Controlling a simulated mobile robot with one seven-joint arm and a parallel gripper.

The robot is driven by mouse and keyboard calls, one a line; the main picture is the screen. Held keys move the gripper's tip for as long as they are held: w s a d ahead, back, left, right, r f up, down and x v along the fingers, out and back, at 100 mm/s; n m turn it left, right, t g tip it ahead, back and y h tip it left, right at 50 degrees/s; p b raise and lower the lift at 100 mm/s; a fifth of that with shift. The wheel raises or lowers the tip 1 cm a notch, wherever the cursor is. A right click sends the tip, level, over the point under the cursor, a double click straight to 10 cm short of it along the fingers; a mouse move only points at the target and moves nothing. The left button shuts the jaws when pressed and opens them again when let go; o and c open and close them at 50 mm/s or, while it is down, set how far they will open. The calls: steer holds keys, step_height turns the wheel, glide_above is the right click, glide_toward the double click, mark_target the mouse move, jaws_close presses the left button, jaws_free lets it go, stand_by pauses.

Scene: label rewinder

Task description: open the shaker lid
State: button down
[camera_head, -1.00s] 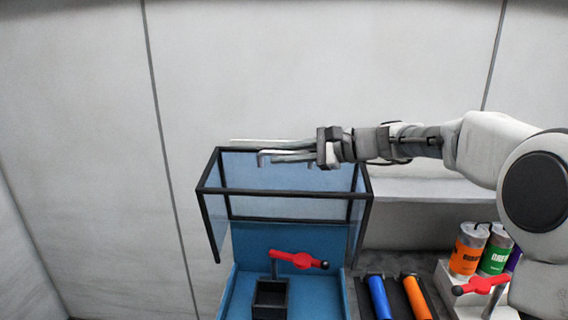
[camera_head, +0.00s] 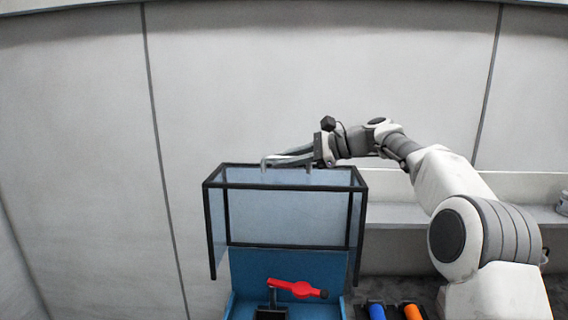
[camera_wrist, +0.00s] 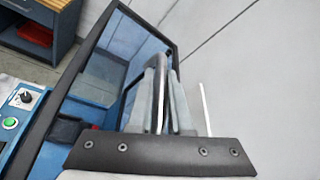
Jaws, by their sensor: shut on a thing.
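The shaker lid (camera_head: 208,225) is a box of clear panels in a black frame, above the blue shaker body (camera_head: 290,265) in the head view. Its frame also shows in the wrist view (camera_wrist: 88,55). A grey handle (camera_head: 264,165) sits at the lid's upper edge. My gripper (camera_head: 290,158) reaches in from the right and is shut on this handle. In the wrist view the handle's dark grey bar (camera_wrist: 161,95) runs between the two pale fingers of my gripper (camera_wrist: 165,100). The body's blue interior shows below the lid's frame; I cannot tell the exact lid angle.
A red clamp handle (camera_head: 295,288) stands inside the blue body over a dark holder (camera_head: 271,313). Blue (camera_head: 376,311) and orange (camera_head: 411,311) cylinders lie to the right. A grey shelf (camera_head: 395,213) runs behind. A control panel (camera_wrist: 20,108) shows in the wrist view.

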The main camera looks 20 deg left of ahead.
steer(key=shift+w+a+r, duration=0.1)
steer(key=shift+w, duration=0.25)
stand_by(0.4)
steer(key=c, duration=0.8)
jaws_free()
steer(key=shift+c, duration=0.2)
steer(key=v, duration=1.7)
steer(key=shift+w+d+r, duration=0.15)
steer(key=shift+d+r, duration=0.05)
